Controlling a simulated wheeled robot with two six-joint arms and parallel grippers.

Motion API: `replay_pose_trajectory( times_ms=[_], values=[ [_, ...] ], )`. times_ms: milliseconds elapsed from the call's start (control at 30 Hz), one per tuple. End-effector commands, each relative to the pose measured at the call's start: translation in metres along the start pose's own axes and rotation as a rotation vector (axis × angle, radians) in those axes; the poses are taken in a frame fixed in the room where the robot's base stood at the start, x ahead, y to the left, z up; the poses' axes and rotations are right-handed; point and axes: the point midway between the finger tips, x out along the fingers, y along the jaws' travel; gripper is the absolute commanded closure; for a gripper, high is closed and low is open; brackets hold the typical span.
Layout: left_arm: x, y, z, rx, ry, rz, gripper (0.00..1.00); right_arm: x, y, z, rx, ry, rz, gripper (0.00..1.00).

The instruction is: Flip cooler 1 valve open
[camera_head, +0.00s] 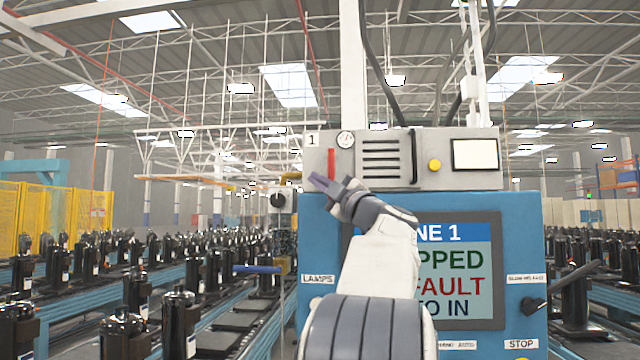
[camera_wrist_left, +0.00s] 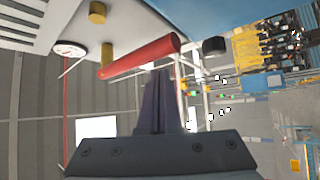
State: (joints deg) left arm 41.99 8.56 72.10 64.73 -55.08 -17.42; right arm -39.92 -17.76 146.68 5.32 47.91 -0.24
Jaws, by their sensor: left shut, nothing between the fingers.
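The cooler unit marked 1 is a grey box (camera_head: 430,181) on top of the blue cabinet. Its valve handle is a red lever (camera_head: 331,155) below and left of a round gauge (camera_head: 345,139), standing upright in the head view. In the left wrist view the red handle (camera_wrist_left: 140,58) lies slantwise just beyond my fingertips. My left gripper (camera_head: 322,183) is shut and empty, its purple fingers at the handle's lower end. In the wrist view the shut fingers (camera_wrist_left: 158,78) reach close to the handle; I cannot tell whether they touch. My right gripper is not in view.
Below is a blue cabinet (camera_head: 520,225) with a screen (camera_head: 470,270), partly hidden by my left arm. A yellow button (camera_head: 434,165) and pale panel (camera_head: 475,154) sit on the box. A black knob (camera_wrist_left: 215,46) is right of the handle in the wrist view. Compressors (camera_head: 180,320) line conveyors at left.

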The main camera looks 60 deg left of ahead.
Motion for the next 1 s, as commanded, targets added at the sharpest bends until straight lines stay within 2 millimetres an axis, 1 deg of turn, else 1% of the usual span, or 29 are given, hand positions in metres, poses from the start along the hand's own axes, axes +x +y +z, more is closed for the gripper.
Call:
replay_pose_trajectory(
  times_ms=[67,100,200,400,533,700,1000],
  values=[
    [0.003,-0.005,-0.006,-0.005,-0.001,0.000,1.00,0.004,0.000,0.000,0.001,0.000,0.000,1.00],
    [-0.011,-0.001,-0.003,-0.012,-0.008,0.005,1.00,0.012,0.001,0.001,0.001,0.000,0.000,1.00],
    [-0.033,0.010,-0.005,-0.013,-0.008,0.004,1.00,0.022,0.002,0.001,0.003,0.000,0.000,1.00],
    [-0.061,0.022,-0.015,-0.004,0.005,-0.004,1.00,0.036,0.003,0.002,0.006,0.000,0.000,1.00],
    [-0.075,0.031,-0.016,-0.003,0.005,-0.003,1.00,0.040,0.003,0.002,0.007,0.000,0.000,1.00],
    [-0.082,0.036,-0.017,-0.002,0.006,-0.005,1.00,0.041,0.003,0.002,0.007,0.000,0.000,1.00],
    [-0.083,0.037,-0.017,-0.002,0.005,-0.005,1.00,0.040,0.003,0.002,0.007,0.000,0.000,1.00]
  ],
)
